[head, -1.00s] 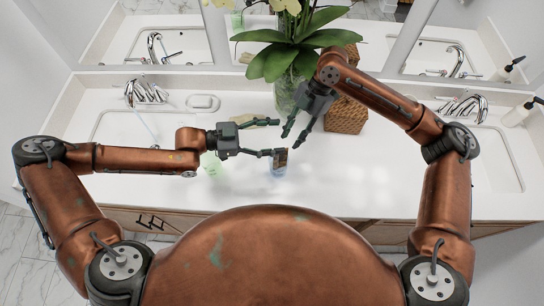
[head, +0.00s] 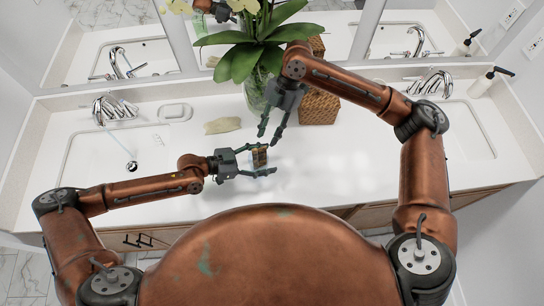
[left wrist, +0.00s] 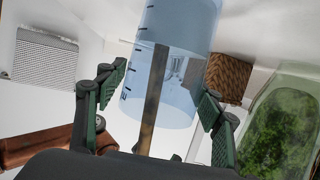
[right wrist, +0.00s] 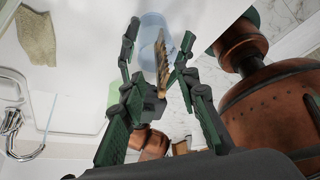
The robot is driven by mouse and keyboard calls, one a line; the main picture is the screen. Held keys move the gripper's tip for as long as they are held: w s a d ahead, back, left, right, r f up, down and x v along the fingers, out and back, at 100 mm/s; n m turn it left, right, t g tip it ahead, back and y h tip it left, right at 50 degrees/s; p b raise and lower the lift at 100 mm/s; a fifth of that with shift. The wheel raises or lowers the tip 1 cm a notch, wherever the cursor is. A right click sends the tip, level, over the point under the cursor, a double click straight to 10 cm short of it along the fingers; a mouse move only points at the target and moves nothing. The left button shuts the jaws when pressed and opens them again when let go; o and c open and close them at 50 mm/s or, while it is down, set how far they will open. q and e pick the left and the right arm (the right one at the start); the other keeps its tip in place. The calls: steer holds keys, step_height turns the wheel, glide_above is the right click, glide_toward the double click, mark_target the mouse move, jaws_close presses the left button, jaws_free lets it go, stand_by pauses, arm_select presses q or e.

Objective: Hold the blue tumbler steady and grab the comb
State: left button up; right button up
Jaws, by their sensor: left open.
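The blue tumbler (left wrist: 180,65) is translucent with dark marks up its side, and stands on the counter. In the head view my left gripper mostly hides it. The brown comb (head: 260,155) sticks up out of it; it also shows in the left wrist view (left wrist: 153,100). My left gripper (head: 262,160) is open, its fingers on either side of the tumbler; I cannot tell whether they touch it. My right gripper (head: 270,136) is open and empty, pointing down just above and behind the comb. In the right wrist view the comb (right wrist: 165,57) appears between the fingers, not gripped.
A glass vase with a plant (head: 256,90) and a woven basket (head: 318,106) stand behind my right gripper. A green cup (right wrist: 115,95) is nearby.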

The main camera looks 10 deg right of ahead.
arm_select(q)
steer(key=shift+x, duration=1.45)
steer(key=shift+c, duration=0.2)
steer(key=c, duration=1.6)
jaws_close()
